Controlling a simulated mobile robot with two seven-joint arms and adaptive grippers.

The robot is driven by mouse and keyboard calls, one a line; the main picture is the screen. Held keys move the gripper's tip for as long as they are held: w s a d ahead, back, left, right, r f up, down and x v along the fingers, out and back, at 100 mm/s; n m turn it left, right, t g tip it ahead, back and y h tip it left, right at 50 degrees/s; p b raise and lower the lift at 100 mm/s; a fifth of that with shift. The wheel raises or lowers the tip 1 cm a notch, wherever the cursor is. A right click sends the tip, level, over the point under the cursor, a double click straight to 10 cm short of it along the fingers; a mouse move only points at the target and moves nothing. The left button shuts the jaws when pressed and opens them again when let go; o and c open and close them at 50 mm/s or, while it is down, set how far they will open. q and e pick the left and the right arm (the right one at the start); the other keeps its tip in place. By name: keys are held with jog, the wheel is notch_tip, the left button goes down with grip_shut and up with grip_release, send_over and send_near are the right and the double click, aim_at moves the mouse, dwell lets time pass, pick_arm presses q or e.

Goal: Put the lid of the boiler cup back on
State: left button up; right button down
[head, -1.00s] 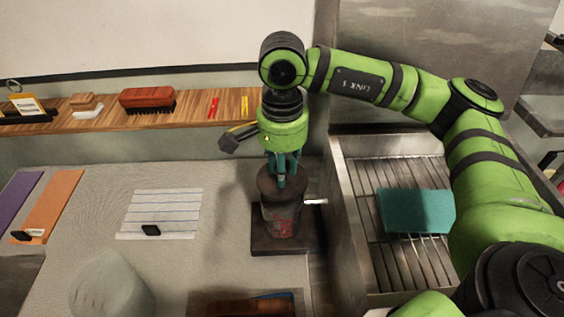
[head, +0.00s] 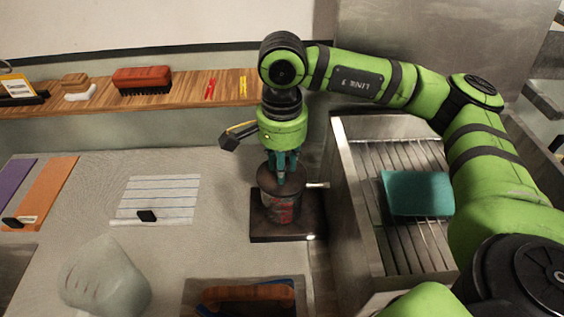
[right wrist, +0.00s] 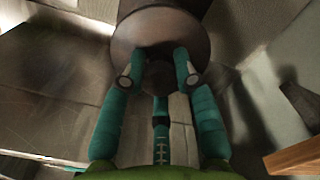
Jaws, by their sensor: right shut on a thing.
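The boiler cup (head: 283,212), dark with a red marking, stands upright on a dark square base (head: 262,234) at the right end of the grey worktop. My right gripper (head: 283,178) points down over the cup. It is shut on the lid (head: 265,182), a dark round disc at the cup's mouth. In the right wrist view the fingers (right wrist: 158,78) close around the knob in the middle of the lid (right wrist: 128,42). The lid looks level and lined up with the cup. I cannot tell whether it fully touches the rim. My left gripper is out of view.
A metal sink with a rack (head: 388,240) and a teal cloth (head: 418,193) lies right of the cup. A translucent jug (head: 103,278) and a tray (head: 196,298) are at the front. A wooden shelf (head: 190,92) with brushes runs behind.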

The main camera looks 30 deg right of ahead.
jog(key=c, duration=0.9)
grip_release()
jog(key=shift+o, duration=0.2)
jog(key=shift+r, duration=0.1)
notch_tip(320, 180, up, 12)
